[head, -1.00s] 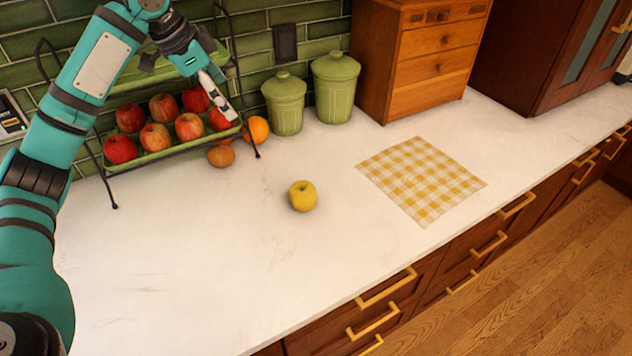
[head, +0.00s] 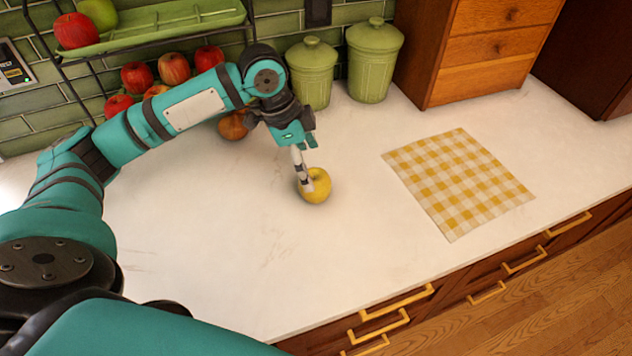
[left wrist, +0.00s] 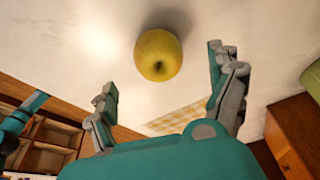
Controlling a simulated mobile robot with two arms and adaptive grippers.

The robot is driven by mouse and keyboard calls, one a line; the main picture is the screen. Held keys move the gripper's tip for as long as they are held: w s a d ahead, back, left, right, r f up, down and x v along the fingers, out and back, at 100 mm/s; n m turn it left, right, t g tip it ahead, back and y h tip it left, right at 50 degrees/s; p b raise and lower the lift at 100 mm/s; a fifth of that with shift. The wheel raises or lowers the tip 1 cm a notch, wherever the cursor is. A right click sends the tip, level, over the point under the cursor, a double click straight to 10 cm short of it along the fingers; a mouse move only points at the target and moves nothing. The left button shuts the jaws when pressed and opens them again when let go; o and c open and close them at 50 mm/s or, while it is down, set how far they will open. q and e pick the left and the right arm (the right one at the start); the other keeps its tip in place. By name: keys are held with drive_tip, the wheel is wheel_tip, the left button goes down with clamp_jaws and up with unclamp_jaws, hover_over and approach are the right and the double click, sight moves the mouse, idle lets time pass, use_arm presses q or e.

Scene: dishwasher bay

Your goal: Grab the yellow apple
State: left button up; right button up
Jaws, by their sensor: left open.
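The yellow apple (head: 316,187) stands on the white counter, left of the checked cloth. My left gripper (head: 303,176) is at the apple in the head view, its fingers pointing down and partly covering the apple's left side. In the left wrist view the apple (left wrist: 158,55) lies ahead of the open fingers (left wrist: 163,76), roughly in line with the gap between them. The gap between them shows no grip on the apple. My right gripper is not in view.
A yellow checked cloth (head: 458,184) lies flat to the right. Two green canisters (head: 312,72) (head: 374,62) and a wooden drawer box (head: 490,50) stand behind. A tiered rack with a green tray (head: 165,27) and several red apples is at the back left.

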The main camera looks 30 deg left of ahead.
sight(312, 176)
use_arm(q)
drive_tip(key=shift+d+f, duration=0.15)
drive_tip(key=shift+f, duration=0.8)
drive_tip(key=p+x, duration=0.1)
drive_tip(key=x, duration=0.2)
drive_tip(key=shift+d+f, duration=0.1)
drive_tip(key=shift+f, duration=0.2)
drive_tip(key=shift+d+f, duration=0.1)
drive_tip(key=shift+f, duration=0.4)
drive_tip(key=c, duration=0.6)
drive_tip(key=shift+w, duration=0.1)
drive_tip(key=c, duration=0.7)
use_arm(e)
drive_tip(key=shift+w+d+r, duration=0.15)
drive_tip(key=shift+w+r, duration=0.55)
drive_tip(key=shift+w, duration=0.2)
